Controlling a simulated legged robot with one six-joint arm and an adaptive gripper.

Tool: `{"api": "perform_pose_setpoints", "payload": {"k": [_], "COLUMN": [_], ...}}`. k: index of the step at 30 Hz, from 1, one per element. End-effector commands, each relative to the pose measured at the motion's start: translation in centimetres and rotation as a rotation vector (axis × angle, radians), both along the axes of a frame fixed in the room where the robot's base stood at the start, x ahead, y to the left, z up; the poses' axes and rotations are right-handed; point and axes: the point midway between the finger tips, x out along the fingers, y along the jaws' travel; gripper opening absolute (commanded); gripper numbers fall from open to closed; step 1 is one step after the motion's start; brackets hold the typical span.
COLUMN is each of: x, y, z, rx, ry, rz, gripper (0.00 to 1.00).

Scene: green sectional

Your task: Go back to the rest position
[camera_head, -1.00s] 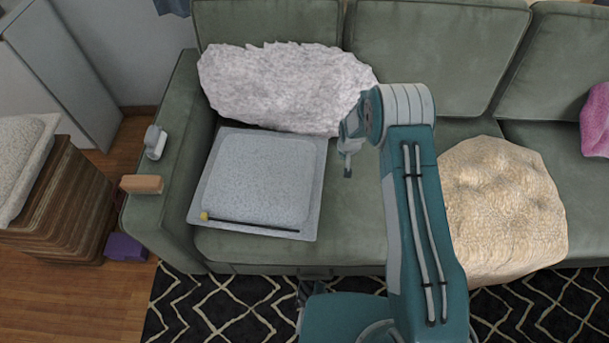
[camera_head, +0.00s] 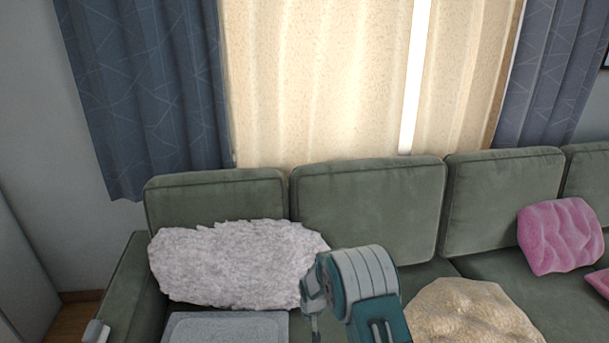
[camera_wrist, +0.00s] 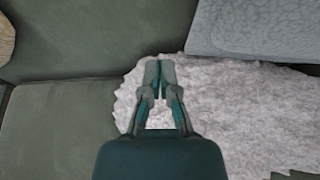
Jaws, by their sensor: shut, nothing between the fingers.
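My gripper (camera_wrist: 160,68) is shut and empty in the wrist view, its two fingertips together. It hangs over the shaggy white pillow (camera_wrist: 230,115) and the green sofa seat. In the head view my gripper (camera_head: 313,325) shows at the bottom middle, at the right end of the shaggy white pillow (camera_head: 235,262). Its fingertips there are partly cut off by the lower edge. I cannot tell how high it is above the sofa.
The green sofa (camera_head: 370,205) runs across the view. A grey flat cushion (camera_head: 225,328) lies at front left, a cream cushion (camera_head: 470,315) to the right, a pink pillow (camera_head: 560,235) farther right. A light grey object (camera_head: 97,331) sits on the left armrest. Curtains (camera_head: 150,100) hang behind.

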Motion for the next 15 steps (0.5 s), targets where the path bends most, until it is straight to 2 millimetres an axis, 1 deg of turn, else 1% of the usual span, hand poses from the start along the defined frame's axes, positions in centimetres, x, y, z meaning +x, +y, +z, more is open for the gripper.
{"api": "perform_pose_setpoints", "payload": {"k": [1,3,8,9,15], "x": [0.2,0.0,-0.6,-0.9,-2.7], "y": [-0.5,-1.0,-2.3,-2.7,-4.4], "z": [2.2,4.7,10.0,11.3,17.5], "rx": [0.003,0.004,0.006,0.007,0.009], "ry": [-0.013,-0.019,-0.036,-0.039,-0.060], "rz": [-0.007,-0.013,-0.029,-0.032,-0.050], "gripper": [0.00,0.00,0.00,0.00,0.00]}}
